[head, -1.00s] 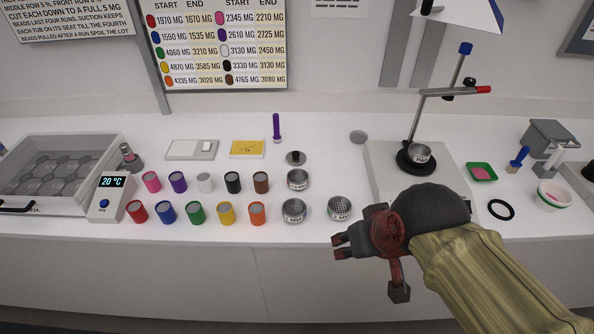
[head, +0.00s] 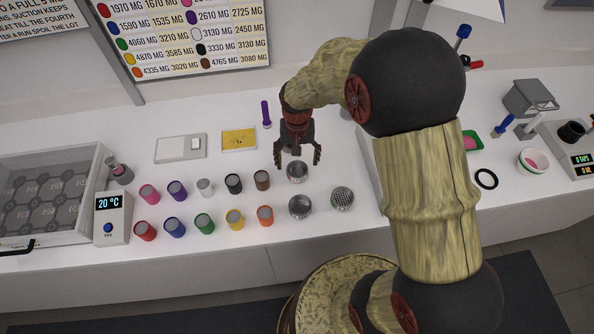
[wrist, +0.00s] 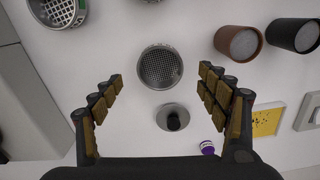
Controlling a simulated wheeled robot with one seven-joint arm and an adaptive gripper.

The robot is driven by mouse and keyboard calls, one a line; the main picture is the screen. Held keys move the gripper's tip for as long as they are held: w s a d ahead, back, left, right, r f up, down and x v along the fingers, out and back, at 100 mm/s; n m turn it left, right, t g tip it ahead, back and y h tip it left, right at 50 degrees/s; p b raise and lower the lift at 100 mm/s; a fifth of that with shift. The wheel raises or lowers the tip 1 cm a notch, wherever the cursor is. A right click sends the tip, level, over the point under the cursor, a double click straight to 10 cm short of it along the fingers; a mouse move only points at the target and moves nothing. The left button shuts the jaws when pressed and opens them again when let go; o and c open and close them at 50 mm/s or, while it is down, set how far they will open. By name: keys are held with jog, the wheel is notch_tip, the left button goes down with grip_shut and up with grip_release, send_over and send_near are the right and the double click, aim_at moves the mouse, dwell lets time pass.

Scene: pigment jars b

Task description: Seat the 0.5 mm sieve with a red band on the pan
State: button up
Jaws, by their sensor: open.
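My gripper (head: 298,160) is open and empty, pointing down over the back sieve (head: 297,173). In the wrist view, this round metal sieve (wrist: 160,67) with a fine dark mesh lies ahead of the spread fingers, between their lines and apart from both. No red band can be made out on it. Two other round metal pieces stand in front: one at the front left (head: 300,207) and a coarse-mesh sieve (head: 342,199) to its right. The coarse one shows a green band in the wrist view (wrist: 57,10). I cannot tell which piece is the pan.
A grey lid with a black knob (wrist: 172,117) lies just behind the back sieve. Brown (head: 262,180) and black (head: 234,183) jars stand close to its left. A purple-capped tube (head: 266,115) and yellow card (head: 239,140) lie behind. My arm hides much of the stand.

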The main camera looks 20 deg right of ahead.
aim_at(297, 174)
notch_tip(297, 174, down, 6)
jog(key=shift+f+b, duration=0.1)
jog(key=shift+b, duration=0.35)
jog(key=shift+c, duration=1.1)
jog(key=c, duration=1.1)
jog(key=shift+r, duration=0.2)
